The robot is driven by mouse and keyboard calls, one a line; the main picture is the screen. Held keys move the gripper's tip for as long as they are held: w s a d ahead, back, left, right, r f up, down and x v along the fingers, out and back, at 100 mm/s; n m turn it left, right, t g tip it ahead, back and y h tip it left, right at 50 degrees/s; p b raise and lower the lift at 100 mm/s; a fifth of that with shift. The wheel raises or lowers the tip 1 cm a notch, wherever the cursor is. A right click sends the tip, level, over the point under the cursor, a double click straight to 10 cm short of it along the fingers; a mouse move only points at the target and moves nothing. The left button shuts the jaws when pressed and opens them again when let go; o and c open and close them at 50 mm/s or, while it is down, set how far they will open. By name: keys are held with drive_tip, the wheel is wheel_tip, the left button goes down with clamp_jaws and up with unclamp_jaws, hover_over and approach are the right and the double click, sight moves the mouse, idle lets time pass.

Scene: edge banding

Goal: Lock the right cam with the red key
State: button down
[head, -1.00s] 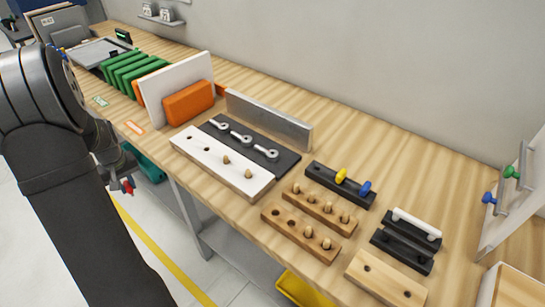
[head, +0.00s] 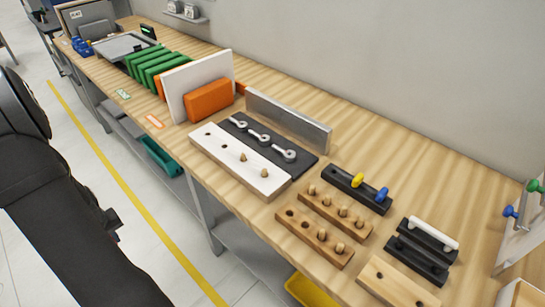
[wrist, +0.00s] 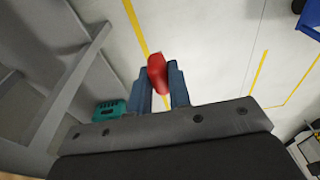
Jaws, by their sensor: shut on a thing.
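My gripper (wrist: 158,85) is shut on the red key (wrist: 157,74) in the wrist view, which shows the key's red part between the two fingers over the floor. On the bench lies a dark plate (head: 305,160) with three metal ring-ended pieces; the rightmost one (head: 284,154) may be the right cam, but I cannot tell for sure. A black rack (head: 340,181) holds a yellow key (head: 358,180) and a blue key (head: 381,193).
A white strip (head: 215,149) with holes and wooden pegs lies in front of the dark plate. A metal bar (head: 288,118) stands behind it. A white panel (head: 182,95) stands upright with orange blocks (head: 209,101). Wooden peg blocks (head: 313,239) lie to the right.

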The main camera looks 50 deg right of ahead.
drive_tip(key=shift+d, duration=0.1)
idle(0.6)
